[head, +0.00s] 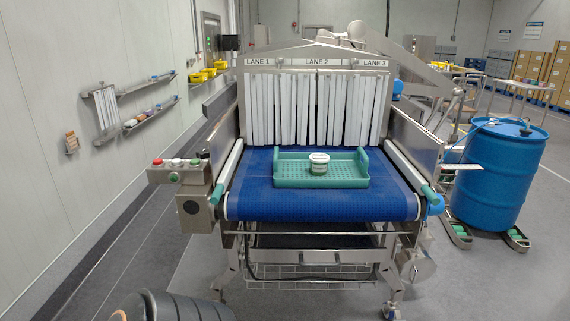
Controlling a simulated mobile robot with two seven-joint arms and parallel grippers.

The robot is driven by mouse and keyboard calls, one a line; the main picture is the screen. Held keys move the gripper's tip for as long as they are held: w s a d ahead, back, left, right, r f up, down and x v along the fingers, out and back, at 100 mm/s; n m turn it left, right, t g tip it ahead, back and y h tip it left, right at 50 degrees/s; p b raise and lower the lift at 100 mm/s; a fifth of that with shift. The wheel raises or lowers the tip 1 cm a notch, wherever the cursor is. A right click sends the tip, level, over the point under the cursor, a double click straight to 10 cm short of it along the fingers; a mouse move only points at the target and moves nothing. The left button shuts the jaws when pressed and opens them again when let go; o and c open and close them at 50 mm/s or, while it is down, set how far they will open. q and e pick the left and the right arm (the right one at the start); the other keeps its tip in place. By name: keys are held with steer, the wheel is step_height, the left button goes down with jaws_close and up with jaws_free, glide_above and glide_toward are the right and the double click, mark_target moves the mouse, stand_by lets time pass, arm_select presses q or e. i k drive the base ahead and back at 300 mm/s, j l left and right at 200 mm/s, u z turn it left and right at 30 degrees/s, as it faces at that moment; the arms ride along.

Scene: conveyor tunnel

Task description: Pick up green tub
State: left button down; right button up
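Which of the two is the green tub is not clear from the picture; the tray is the one that is green all over. Neither of my grippers is in view.
White strip curtains (318,110) hang behind the tray under lane signs. Metal side rails flank the belt. A control box (193,195) with buttons juts out at the front left. A blue drum (497,172) stands to the right. Grey floor lies open at the front right.

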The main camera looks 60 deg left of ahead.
mark_target(319, 162)
steer(key=u, duration=1.85)
